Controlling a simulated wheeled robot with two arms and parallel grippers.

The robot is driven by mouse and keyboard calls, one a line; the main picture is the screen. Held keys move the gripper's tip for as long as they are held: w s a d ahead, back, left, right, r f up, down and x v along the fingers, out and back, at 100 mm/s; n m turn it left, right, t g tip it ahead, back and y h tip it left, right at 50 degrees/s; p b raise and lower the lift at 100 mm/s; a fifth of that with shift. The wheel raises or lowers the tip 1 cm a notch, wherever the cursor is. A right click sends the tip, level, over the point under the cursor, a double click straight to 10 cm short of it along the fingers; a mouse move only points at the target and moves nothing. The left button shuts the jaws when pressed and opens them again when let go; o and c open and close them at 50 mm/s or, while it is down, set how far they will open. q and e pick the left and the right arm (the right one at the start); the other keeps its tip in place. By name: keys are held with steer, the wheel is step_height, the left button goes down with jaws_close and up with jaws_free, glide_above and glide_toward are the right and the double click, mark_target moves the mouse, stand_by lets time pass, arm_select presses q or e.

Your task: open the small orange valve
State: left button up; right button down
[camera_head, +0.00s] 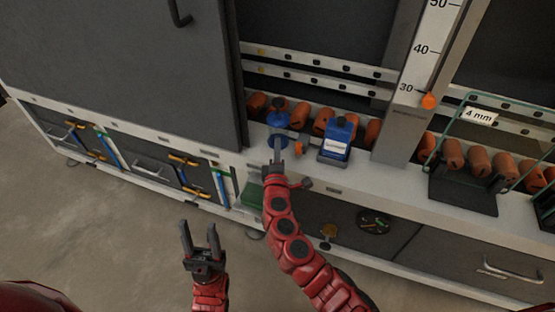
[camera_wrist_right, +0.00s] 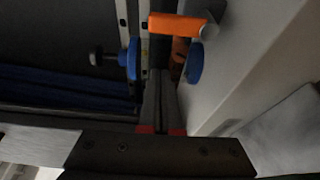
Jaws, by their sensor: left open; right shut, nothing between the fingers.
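The small orange valve (camera_head: 300,148) sits on the white ledge of the machine, just right of my right gripper in the head view. In the right wrist view its orange handle (camera_wrist_right: 176,25) lies crosswise beyond my fingertips, with a grey round end at its right. My right gripper (camera_head: 277,143) is shut and empty, its fingers pointing at the blue fittings left of the valve. Its fingers (camera_wrist_right: 160,85) also show in the wrist view; whether they touch the valve I cannot tell. My left gripper (camera_head: 199,236) is open and empty above the floor, in front of the drawers.
A blue valve fitting (camera_head: 278,119) stands close behind my right gripper. A blue box-shaped unit (camera_head: 336,141) stands right of the orange valve. A grey column with a number scale (camera_head: 418,60) and several orange-brown rollers (camera_head: 478,160) lie further right. The floor at left (camera_head: 100,235) is clear.

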mark_target(299, 148)
steer(key=shift+s+d, duration=0.2)
steer(key=shift+d, duration=0.45)
steer(key=shift+s+d, duration=0.25)
steer(key=shift+d, duration=0.35)
steer(key=shift+s+d, duration=0.2)
steer(key=shift+d, duration=0.45)
steer(key=shift+f, duration=0.1)
